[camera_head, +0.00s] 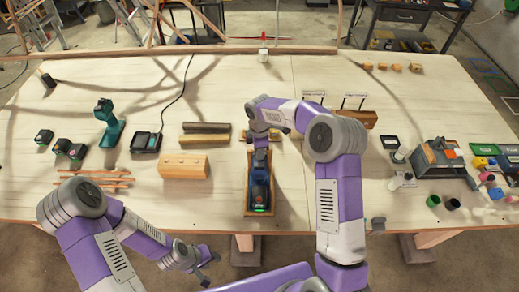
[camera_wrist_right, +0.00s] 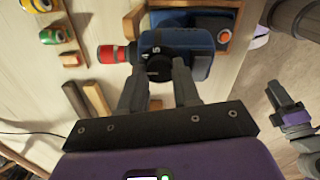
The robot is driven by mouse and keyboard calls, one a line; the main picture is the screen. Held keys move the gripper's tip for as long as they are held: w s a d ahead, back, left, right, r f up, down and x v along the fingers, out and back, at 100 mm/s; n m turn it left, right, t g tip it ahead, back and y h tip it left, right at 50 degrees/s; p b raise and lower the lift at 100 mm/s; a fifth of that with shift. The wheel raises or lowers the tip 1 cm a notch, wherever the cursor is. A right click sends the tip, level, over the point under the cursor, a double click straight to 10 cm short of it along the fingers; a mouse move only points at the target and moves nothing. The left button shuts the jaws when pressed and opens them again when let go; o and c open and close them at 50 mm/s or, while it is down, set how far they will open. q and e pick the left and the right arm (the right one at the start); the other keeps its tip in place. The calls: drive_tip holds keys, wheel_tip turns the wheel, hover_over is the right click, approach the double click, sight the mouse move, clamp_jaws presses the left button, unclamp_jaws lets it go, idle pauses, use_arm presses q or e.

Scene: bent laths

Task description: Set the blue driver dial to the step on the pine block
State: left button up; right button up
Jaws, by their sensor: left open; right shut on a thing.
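The blue driver (camera_head: 259,172) lies in a wooden tray (camera_head: 248,212) at the front middle of the table. In the right wrist view the driver (camera_wrist_right: 197,42) shows a black numbered dial (camera_wrist_right: 155,62) and a red front end (camera_wrist_right: 112,54). My right gripper (camera_wrist_right: 158,82) is shut on the dial, a finger on each side; the head view mostly hides this grip. The pine block (camera_head: 184,167) lies left of the tray with small marks on top, too small to read. My left gripper (camera_head: 207,258) is open and empty in front of the table edge.
A green drill (camera_head: 108,122), a charger (camera_head: 146,142) and several batteries (camera_head: 62,147) stand at left. Thin laths (camera_head: 95,179) lie near the front left. Bins, cups and small parts (camera_head: 440,160) crowd the right.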

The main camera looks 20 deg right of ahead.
drive_tip(key=o, duration=1.1)
drive_tip(key=shift+c, duration=0.2)
